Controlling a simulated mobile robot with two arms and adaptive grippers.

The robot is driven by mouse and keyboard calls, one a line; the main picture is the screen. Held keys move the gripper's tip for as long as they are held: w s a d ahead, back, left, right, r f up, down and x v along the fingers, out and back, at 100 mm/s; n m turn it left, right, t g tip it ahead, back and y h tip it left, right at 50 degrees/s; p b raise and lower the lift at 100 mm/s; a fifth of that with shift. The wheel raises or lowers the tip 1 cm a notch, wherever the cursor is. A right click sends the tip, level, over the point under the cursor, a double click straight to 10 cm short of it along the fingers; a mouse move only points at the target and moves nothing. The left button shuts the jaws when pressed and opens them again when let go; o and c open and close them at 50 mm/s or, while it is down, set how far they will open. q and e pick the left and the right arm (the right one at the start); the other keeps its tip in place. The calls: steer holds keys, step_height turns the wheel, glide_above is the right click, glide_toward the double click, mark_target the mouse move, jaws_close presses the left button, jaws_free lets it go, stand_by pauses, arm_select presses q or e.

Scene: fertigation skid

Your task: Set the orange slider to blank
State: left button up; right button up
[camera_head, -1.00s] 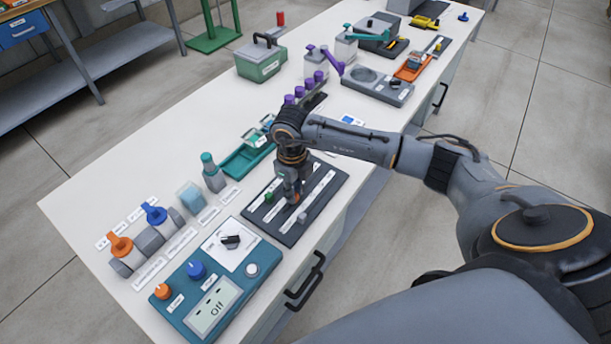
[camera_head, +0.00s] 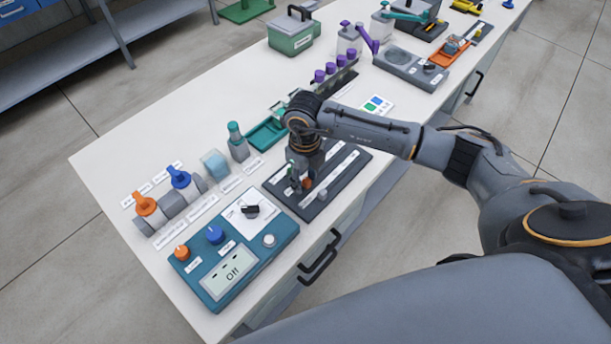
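The slider board (camera_head: 352,158) is a dark panel on the bench with pale label strips running along its slots. My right gripper (camera_head: 301,187) points down at the near-left part of this board. The orange slider knob (camera_head: 307,183) shows right at its fingertips, partly hidden by them. Whether the fingers are closed on the knob is too small to tell. The lettering on the strips is not readable. My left gripper is not in view.
A teal control box (camera_head: 212,293) with knobs and a display reading "Off" stands left of the board. A teal-capped bottle (camera_head: 237,143) and a green tray (camera_head: 262,136) are behind it. A purple-topped rack (camera_head: 345,79) stands farther back.

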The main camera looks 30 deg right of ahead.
mark_target(305, 181)
steer(key=shift+d+r, duration=0.1)
step_height(305, 181, up, 12)
stand_by(0.5)
